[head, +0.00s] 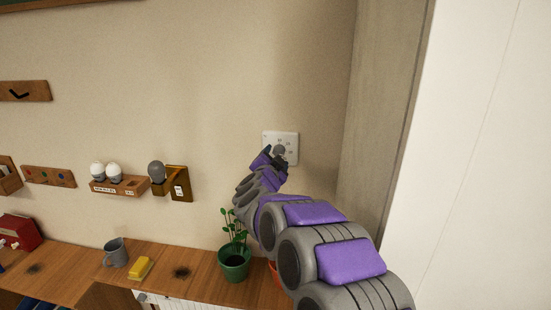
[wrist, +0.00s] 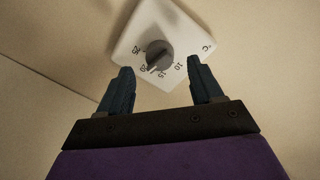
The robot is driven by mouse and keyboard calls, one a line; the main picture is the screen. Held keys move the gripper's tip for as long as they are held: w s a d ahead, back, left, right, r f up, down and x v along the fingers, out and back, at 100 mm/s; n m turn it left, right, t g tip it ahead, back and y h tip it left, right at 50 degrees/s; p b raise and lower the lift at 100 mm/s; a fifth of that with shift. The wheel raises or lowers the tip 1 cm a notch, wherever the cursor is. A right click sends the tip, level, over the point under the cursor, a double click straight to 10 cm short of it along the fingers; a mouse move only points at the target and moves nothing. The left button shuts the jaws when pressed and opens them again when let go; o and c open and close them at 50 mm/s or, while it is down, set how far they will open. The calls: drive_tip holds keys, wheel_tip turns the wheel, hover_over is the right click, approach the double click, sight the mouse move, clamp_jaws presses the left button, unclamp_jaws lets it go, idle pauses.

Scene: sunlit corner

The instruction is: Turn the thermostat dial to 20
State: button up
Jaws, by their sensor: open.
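The thermostat is a white square plate (head: 291,139) on the wall with a round grey dial (head: 279,150). In the wrist view the plate (wrist: 190,30) looks turned, and the dial (wrist: 160,54) is ringed by the numbers 10, 15, 20 and 25, with a °C mark. A pale pointer line on the dial faces between 20 and 15, seemingly nearer 20. My gripper (wrist: 159,66) is open, its dark fingers apart on either side of the dial's near edge; I cannot tell whether they touch it. In the head view my gripper (head: 272,158) partly covers the plate.
A wooden shelf (head: 210,281) below holds a green-potted plant (head: 234,262), a yellow block (head: 140,267) and a grey mug (head: 115,253). A wall switch (head: 179,190) and bulb rack (head: 120,187) are to the left. A grey wall post (head: 380,100) is to the right.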

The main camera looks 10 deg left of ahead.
drive_tip(key=s+a, duration=0.1)
drive_tip(key=s, duration=1.3)
drive_tip(key=shift+a+r, duration=0.25)
